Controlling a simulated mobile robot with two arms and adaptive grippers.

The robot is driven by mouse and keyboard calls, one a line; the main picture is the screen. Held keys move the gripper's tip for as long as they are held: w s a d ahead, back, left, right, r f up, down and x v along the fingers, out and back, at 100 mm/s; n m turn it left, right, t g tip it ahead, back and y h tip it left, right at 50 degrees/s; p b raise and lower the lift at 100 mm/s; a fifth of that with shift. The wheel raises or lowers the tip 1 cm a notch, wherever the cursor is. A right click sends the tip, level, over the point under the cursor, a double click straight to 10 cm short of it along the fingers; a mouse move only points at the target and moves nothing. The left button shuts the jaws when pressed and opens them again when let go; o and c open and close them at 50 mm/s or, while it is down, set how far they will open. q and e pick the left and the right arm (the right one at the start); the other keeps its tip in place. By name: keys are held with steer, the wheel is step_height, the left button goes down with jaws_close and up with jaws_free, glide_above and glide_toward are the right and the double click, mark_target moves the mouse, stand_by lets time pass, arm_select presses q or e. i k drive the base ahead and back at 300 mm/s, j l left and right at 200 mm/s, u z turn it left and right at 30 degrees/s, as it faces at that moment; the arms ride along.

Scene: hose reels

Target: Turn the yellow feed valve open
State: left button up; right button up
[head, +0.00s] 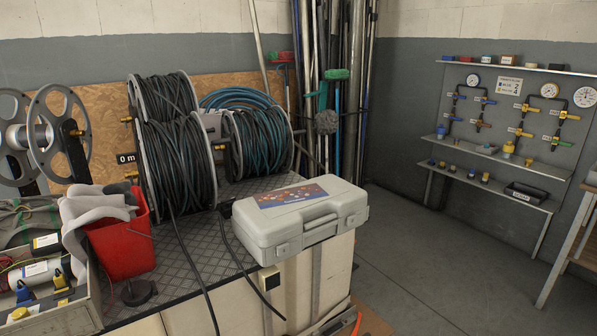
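Several small yellow valves are on the pipework of the wall panel at the right, far from me. One yellow valve (524,107) is at the upper middle of that panel, and another yellow valve (519,131) is below it. Their labels are too small to read, so I cannot tell which is the feed valve or whether it is open. Small yellow fittings (126,120) also show beside the hose reels. Neither of my grippers is in view.
A black hose reel (178,150) and a teal hose reel (262,143) stand on the bench. A grey case (300,222) sits at its right end. A red bucket (122,245) stands at left. Open floor (420,250) lies before the panel; a wooden table edges in at right.

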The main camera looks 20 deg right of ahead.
mark_target(529, 136)
steer(key=i+l+z, duration=0.15)
steer(key=z, duration=0.3)
steer(key=i+l+z, duration=0.25)
steer(key=z, duration=0.25)
steer(key=i+l+z, duration=0.1)
steer(key=z, duration=0.35)
steer(key=i+z, duration=0.35)
steer(key=z, duration=0.15)
steer(key=i+z, duration=0.3)
steer(key=i, duration=0.9)
